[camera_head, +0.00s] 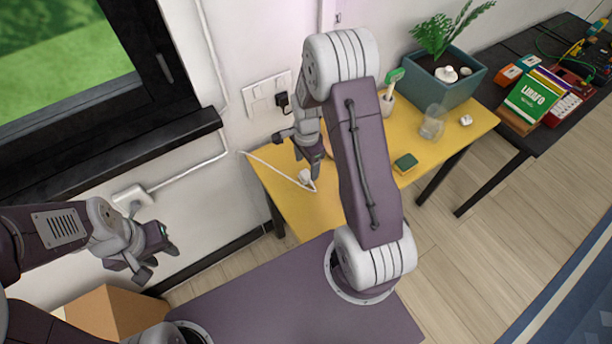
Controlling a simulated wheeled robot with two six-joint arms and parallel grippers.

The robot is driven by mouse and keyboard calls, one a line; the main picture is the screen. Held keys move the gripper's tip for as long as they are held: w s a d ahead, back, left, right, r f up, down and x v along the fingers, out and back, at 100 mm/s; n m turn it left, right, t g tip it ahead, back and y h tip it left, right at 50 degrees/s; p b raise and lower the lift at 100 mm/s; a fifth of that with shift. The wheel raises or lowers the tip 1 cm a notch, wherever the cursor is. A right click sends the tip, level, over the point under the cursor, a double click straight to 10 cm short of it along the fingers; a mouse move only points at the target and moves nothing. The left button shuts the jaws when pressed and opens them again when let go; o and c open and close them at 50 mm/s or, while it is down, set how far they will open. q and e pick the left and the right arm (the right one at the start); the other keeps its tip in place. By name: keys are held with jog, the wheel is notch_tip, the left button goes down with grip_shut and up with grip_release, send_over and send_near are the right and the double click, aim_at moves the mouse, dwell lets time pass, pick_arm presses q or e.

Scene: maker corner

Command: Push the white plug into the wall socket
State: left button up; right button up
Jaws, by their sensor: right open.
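The white plug (305,176) lies on the yellow table, with its white cord running left toward the wall. The wall socket plate (267,92) is on the white wall above the table, and a black plug (281,99) sits at its right part. My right gripper (301,155) is open above the table, with one fingertip close over the white plug; I cannot tell whether they touch. My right arm hides part of the table. My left gripper (158,262) is open and empty, low at the left beside the wall, far from the plug.
The yellow table (286,209) also carries a green sponge (405,162), a clear glass (432,124) and a blue-green planter (446,84). A white box (132,196) is on the wall under the window sill. A cardboard box (112,310) is at lower left.

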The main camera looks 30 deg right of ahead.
aim_at(306, 174)
jog(key=f, duration=0.5)
jog(key=shift+w+d+f, duration=0.1)
jog(key=shift+w+f, duration=0.05)
jog(key=shift+w, duration=0.15)
jog(key=shift+s, duration=0.1)
jog(key=c, duration=1.3)
